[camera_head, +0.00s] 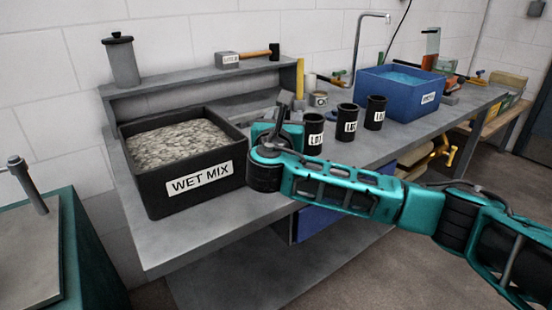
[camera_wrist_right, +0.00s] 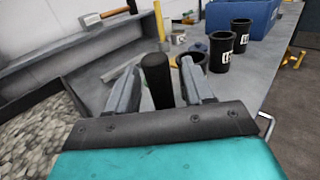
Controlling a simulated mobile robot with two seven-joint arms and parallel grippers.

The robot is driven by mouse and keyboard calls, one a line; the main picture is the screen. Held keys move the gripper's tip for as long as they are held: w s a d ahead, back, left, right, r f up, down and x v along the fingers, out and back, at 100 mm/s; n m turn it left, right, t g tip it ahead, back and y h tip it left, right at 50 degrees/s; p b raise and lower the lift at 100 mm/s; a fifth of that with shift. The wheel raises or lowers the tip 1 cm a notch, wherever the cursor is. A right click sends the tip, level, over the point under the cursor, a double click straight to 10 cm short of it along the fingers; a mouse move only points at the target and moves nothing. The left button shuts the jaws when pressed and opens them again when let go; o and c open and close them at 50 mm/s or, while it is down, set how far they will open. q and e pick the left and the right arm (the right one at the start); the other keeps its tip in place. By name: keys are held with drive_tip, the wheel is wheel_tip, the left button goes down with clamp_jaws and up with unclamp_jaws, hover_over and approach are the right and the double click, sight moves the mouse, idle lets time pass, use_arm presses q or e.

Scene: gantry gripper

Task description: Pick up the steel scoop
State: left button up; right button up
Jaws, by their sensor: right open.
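In the right wrist view, a dark, round-ended handle (camera_wrist_right: 156,82) shows between the two fingers of my right gripper (camera_wrist_right: 158,66). It looks like the steel scoop's handle, but no steel bowl can be made out. The fingers are apart, with a gap visible on each side of the handle. In the head view, my right gripper (camera_head: 286,102) is over the bench, just right of the black WET MIX bin (camera_head: 190,188). There my arm and gripper hide the scoop, or it is too small to tell. My left gripper is not in view.
Several black cups, including one (camera_head: 346,122), stand right of my gripper on the grey bench (camera_head: 190,240). A blue bin (camera_head: 400,95) stands farther right. A raised shelf (camera_head: 200,82) at the back holds a hammer (camera_head: 248,56). The bench's front left strip is clear.

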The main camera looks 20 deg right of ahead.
drive_tip(key=shift+c, duration=0.5)
drive_tip(key=c, duration=0.8)
drive_tip(key=shift+r, duration=0.1)
